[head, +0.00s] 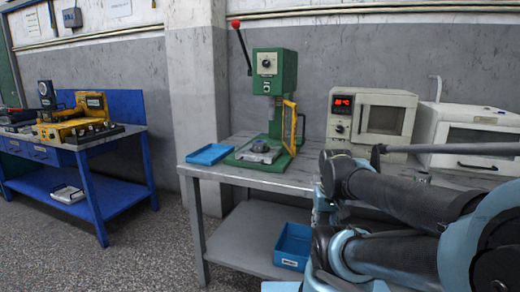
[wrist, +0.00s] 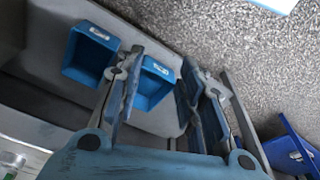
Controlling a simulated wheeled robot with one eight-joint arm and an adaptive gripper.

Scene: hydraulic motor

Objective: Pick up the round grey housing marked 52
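I cannot make out a round grey housing marked 52 for sure. A small grey metal piece (head: 258,149) sits on the base of the green press in the head view, but no number on it is readable. In the wrist view my gripper (wrist: 162,62) is open, with its two fingers apart and nothing held. It points down past the grey table's lower shelf, with a blue bin showing between and beyond the fingers. In the head view my arm fills the lower right and the gripper cannot be made out clearly.
The green press (head: 268,75) stands on the grey table (head: 235,172) beside a flat blue tray (head: 208,154). An oven (head: 372,115) stands right of it. A blue bin (head: 293,243) is on the lower shelf. A blue bench (head: 110,143) is left; the floor between is clear.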

